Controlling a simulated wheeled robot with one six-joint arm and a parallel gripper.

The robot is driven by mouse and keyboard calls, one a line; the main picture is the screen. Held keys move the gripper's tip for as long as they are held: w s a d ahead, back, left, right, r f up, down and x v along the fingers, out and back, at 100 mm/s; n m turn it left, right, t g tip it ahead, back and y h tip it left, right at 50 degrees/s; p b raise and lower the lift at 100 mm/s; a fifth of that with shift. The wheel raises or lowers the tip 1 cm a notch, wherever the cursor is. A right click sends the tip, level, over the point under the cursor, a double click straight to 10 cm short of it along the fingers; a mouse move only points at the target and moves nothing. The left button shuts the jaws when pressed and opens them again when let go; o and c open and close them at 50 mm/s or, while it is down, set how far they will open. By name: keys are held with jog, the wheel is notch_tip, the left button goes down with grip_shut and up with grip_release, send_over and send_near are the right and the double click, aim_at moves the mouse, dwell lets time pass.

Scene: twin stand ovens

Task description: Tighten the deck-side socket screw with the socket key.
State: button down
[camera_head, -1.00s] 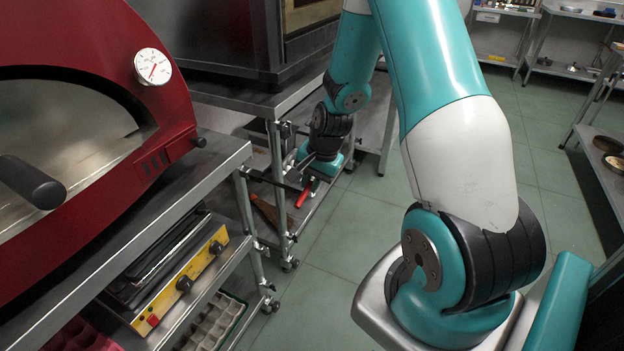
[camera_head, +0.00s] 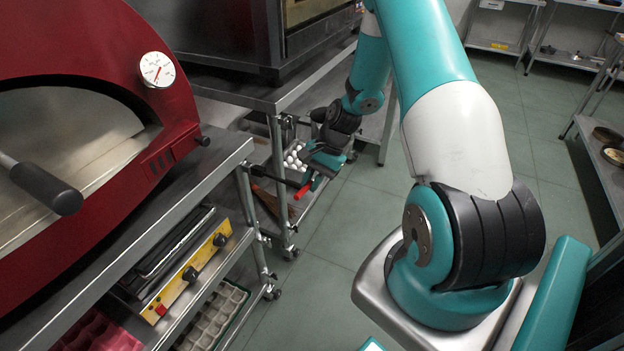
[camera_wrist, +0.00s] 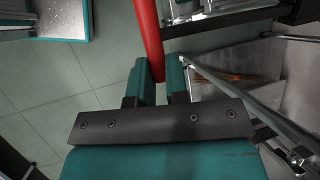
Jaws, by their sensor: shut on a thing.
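The socket key shows in the head view as a red handle (camera_head: 304,189) with a dark shaft running left toward the steel leg of the far stand. My gripper (camera_head: 313,176) is shut on this red handle. In the wrist view the red handle (camera_wrist: 149,38) stands up between the two teal fingertips of my gripper (camera_wrist: 160,80) and runs out of the top of the picture. The key's working tip cannot be made out, and I cannot tell whether it touches anything. I cannot pick out the deck-side socket screw in either view.
The red oven (camera_head: 90,110) sits on the near stand (camera_head: 215,175); a dark deck oven (camera_head: 215,35) sits on the far stand (camera_head: 262,98). White eggs (camera_head: 294,155) and a brown item (camera_head: 268,202) lie beyond the far stand's leg (camera_head: 279,185). Green floor (camera_head: 335,225) is open to the right.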

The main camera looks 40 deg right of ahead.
jog(key=y, duration=0.1)
jog(key=f+y+p, duration=0.1)
jog(key=y, duration=0.1)
jog(key=shift+a+m+g, duration=0.15)
jog(key=shift+m+g, duration=0.15)
jog(key=shift+g, duration=0.1)
jog(key=shift+a+f+g+y, duration=0.2)
jog(key=shift+g+y, duration=0.1)
jog(key=shift+y, duration=0.5)
jog(key=c, duration=1)
grip_release()
jog(key=shift+c, duration=0.2)
jog(key=shift+s, duration=0.1)
